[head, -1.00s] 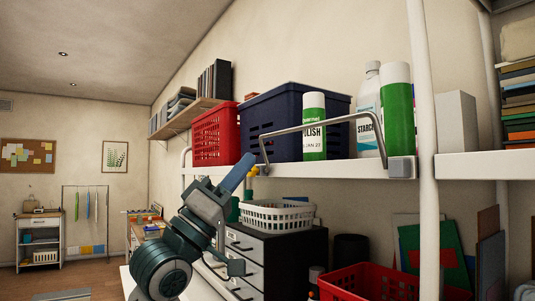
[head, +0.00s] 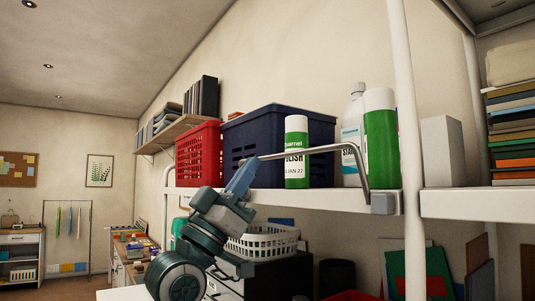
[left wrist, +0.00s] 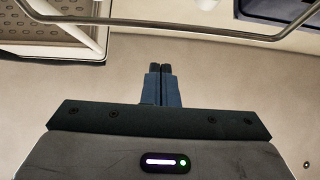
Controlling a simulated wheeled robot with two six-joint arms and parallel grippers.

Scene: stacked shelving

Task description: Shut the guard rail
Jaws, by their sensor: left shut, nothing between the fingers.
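The guard rail (head: 315,151) is a bent grey metal bar along the front of the upper white shelf. Its right leg runs down to a grey block (head: 382,204) at the shelf edge, and the bar stands above that edge. Its left end is partly hidden by my left gripper (head: 245,170). That gripper has blue fingers, shut and empty, pointing up at the rail's left end. In the left wrist view, the rail (left wrist: 190,27) crosses above the shut fingertips (left wrist: 160,70) with a visible gap in the picture. My right gripper is not in view.
On the shelf (head: 330,200) behind the rail stand a red basket (head: 198,155), a navy crate (head: 262,128), a polish can (head: 297,135), a starch bottle (head: 352,125) and a green can (head: 381,145). A white post (head: 410,150) rises to the right. A white basket (head: 265,240) sits below.

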